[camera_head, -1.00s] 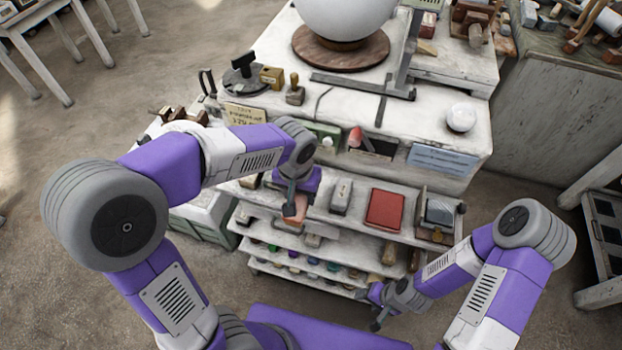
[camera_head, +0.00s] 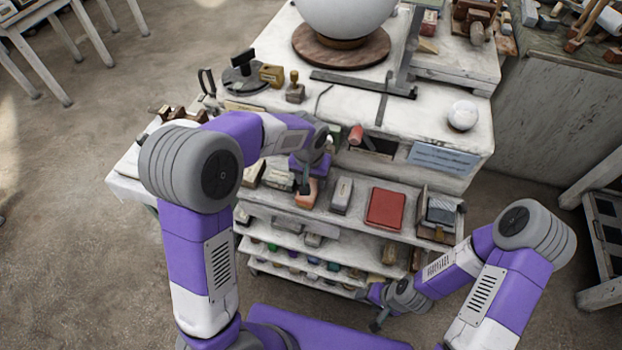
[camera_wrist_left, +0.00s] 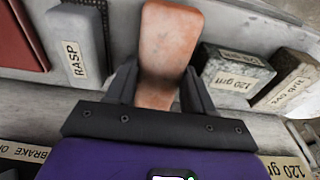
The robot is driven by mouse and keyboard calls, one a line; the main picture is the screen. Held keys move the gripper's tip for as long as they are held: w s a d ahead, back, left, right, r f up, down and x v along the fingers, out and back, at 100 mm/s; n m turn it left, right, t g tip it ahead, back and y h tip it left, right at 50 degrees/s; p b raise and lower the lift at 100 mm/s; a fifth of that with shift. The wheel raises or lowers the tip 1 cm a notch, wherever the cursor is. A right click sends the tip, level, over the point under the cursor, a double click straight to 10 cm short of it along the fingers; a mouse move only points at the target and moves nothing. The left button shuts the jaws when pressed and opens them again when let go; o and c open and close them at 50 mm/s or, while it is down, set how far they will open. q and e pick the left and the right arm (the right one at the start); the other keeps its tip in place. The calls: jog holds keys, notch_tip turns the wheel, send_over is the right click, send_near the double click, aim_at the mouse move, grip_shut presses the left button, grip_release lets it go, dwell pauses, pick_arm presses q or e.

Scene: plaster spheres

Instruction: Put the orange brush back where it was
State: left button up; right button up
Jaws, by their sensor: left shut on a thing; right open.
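The orange brush (camera_head: 308,193) is at the upper shelf of the bench, with its worn orange-brown head toward the shelf's front edge. My left gripper (camera_head: 304,184) is shut on it. My right gripper (camera_head: 378,322) is open and empty, low at the right of the shelves.
On the same shelf are the grey block (camera_head: 341,195), a red box (camera_head: 386,208) and a tray with a grey block (camera_head: 440,212). Lower shelves hold several small items. A red-ended tool (camera_head: 356,135) juts from the bench front. A white sphere (camera_head: 462,116) sits on top.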

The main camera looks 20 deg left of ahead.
pick_arm(q)
jog(key=o, duration=0.9)
jog(key=shift+o, duration=0.2)
jog(key=shift+r, duration=0.1)
notch_tip(320, 180, up, 12)
jog(key=s+p, duration=0.1)
jog(key=p, duration=0.1)
jog(key=shift+s, duration=0.25)
